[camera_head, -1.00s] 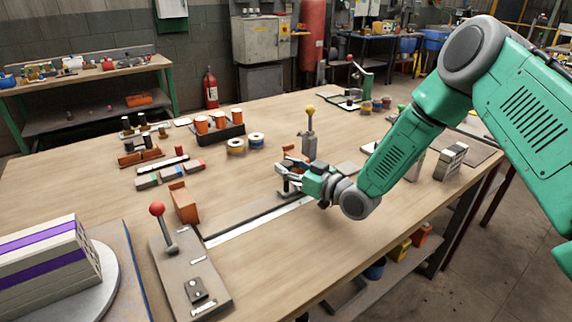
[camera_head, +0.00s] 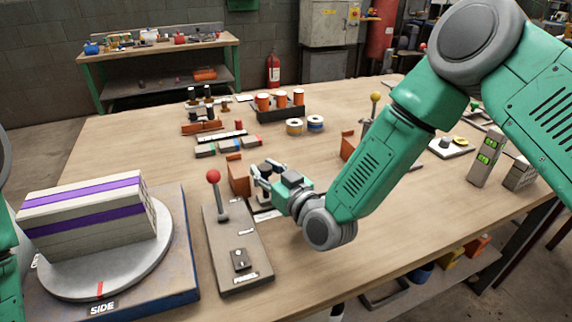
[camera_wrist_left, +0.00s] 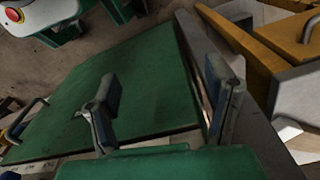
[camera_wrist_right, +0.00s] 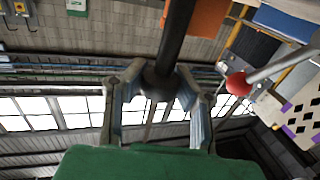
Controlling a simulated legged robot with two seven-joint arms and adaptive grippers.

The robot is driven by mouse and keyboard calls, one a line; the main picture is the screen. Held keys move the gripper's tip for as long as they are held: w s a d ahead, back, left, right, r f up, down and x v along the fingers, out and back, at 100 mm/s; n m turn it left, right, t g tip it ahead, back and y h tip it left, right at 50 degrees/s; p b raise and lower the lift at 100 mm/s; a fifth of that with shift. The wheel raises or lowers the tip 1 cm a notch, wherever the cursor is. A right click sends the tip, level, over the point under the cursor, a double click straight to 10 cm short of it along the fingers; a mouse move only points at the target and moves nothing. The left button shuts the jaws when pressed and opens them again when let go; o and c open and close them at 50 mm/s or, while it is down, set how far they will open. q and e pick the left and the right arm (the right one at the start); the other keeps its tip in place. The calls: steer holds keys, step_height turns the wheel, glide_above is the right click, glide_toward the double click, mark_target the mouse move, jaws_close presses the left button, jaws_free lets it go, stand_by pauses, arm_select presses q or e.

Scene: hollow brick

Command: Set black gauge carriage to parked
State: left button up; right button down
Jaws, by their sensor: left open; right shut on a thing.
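My right gripper (camera_head: 262,178) is shut at the left end of a low rail, right beside an orange end block (camera_head: 238,176). In the right wrist view its fingers (camera_wrist_right: 160,90) close on the round end of a black handle (camera_wrist_right: 177,35). I take this handle as part of the black gauge carriage, whose body is mostly hidden by the gripper. A second orange block (camera_head: 348,146) stands farther right, partly behind my arm. Part of a pale strip (camera_head: 266,215) shows under the gripper. My left gripper (camera_wrist_left: 160,105) is open and empty above a green surface.
A grey plate with a red-knobbed lever (camera_head: 213,177) lies just left of the rail. Left of it, a purple-striped brick (camera_head: 90,210) sits on a round turntable (camera_head: 150,262). A yellow-knobbed lever (camera_head: 375,97) stands behind my right arm.

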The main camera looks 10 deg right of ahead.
steer(key=shift+s+a+r, duration=0.1)
steer(key=shift+a+r, duration=0.05)
steer(key=shift+a, duration=0.5)
steer(key=shift+s+a+r, duration=0.1)
steer(key=shift+a, duration=0.5)
steer(key=c, duration=1.2)
jaws_free()
steer(key=shift+d, duration=0.15)
steer(key=shift+f, duration=0.1)
steer(key=shift+s+d+f, duration=0.1)
steer(key=shift+s, duration=0.1)
steer(key=v, duration=1.1)
steer(key=shift+s+d, duration=0.15)
steer(key=shift+s, duration=0.15)
